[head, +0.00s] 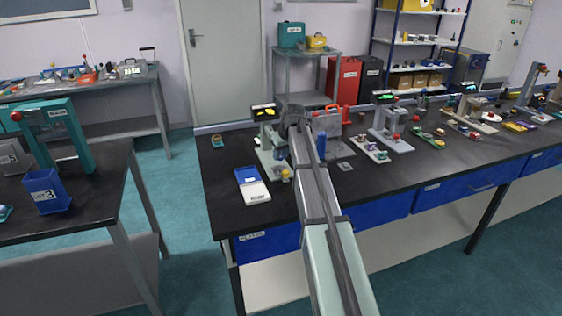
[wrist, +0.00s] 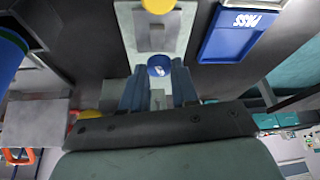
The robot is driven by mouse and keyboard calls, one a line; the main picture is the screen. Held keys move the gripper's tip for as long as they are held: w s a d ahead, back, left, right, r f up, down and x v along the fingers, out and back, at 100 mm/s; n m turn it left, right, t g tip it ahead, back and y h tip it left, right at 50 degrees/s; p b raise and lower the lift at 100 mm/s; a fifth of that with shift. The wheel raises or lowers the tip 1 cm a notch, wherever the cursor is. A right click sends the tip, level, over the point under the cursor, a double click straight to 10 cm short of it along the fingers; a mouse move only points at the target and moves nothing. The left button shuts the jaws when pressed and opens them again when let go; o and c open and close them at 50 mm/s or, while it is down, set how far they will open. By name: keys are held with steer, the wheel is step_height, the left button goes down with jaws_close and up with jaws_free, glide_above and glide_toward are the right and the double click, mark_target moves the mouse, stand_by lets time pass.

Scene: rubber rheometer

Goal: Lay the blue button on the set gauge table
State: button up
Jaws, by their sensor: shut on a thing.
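In the wrist view my gripper (wrist: 158,80) is shut on the blue button (wrist: 159,66), a small round piece with a white mark, held between the fingertips. Beyond it is the pale green gauge base with a grey plate (wrist: 157,33), which looks like the gauge table. A yellow round piece (wrist: 158,5) shows at the top edge of that view. I cannot tell the height of the button over the base. In the head view the gauge (head: 264,140) with a lit display stands on the bench, and my arm hides the gripper and the button.
A blue tray marked PASS (wrist: 238,32) lies right of the gauge in the wrist view. A blue cylinder (wrist: 8,52) stands at the left edge. More instruments stand to the right.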

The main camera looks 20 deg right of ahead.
mark_target(282, 158)
steer(key=shift+f, duration=1.65)
steer(key=shift+f, duration=0.15)
steer(key=o, duration=1)
steer(key=v, duration=1.2)
steer(key=shift+w, duration=0.1)
